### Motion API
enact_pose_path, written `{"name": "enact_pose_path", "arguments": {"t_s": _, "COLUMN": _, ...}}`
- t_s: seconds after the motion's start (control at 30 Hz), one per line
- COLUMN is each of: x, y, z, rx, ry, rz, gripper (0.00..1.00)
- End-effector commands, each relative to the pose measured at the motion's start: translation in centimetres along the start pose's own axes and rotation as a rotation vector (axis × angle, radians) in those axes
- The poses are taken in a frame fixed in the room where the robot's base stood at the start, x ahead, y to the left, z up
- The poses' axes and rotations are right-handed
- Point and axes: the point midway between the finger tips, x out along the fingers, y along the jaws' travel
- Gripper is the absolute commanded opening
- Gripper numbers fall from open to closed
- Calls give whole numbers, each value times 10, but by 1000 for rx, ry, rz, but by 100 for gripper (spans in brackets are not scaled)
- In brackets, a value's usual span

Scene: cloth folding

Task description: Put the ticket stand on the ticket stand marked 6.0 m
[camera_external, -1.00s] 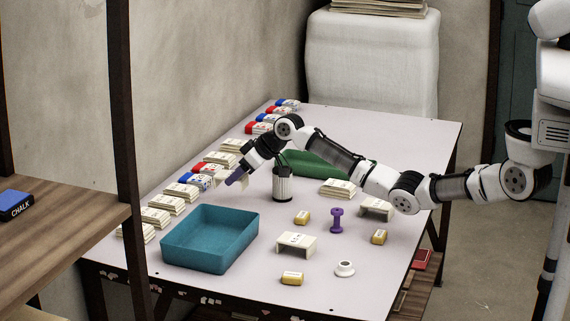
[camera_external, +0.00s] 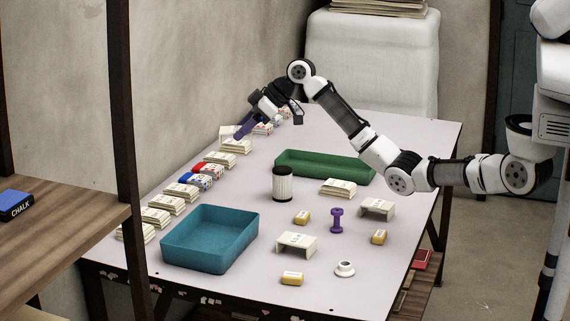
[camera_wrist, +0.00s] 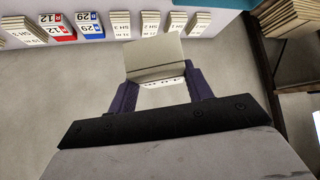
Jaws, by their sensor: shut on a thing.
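My gripper (camera_wrist: 160,88), with purple fingers, is shut on a cream ticket stand (camera_wrist: 155,58) in the wrist view. The stand sits between the fingertips, with dark print near its lower edge. In the external view my gripper (camera_external: 239,133) and the held stand (camera_external: 227,132) are raised above the far part of the row along the table's left edge. That row has several cream ticket stands (camera_external: 155,216) and red and blue ones (camera_external: 204,171). In the wrist view, printed row pieces (camera_wrist: 150,24) appear upside down; I cannot make out a 6.0 m mark.
A teal tray (camera_external: 212,262) stands at the front left and a green tray (camera_external: 330,176) at the back. A white ribbed cylinder (camera_external: 282,185), a purple spool (camera_external: 337,221), two bench-shaped white stands (camera_external: 296,240) and a small white cup (camera_external: 344,269) occupy the middle and right.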

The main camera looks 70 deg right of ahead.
Motion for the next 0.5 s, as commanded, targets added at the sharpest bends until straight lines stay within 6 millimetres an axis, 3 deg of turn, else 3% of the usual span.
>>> {"name": "enact_pose_path", "arguments": {"t_s": 0.13, "x": -35, "y": -60, "z": 12, "rx": -171, "ry": 2, "rz": -171, "gripper": 28}}
{"name": "enact_pose_path", "arguments": {"t_s": 0.3, "x": -77, "y": -125, "z": 40, "rx": -373, "ry": 2, "rz": -374, "gripper": 28}}
{"name": "enact_pose_path", "arguments": {"t_s": 0.5, "x": -113, "y": -169, "z": 69, "rx": -527, "ry": 2, "rz": -527, "gripper": 28}}
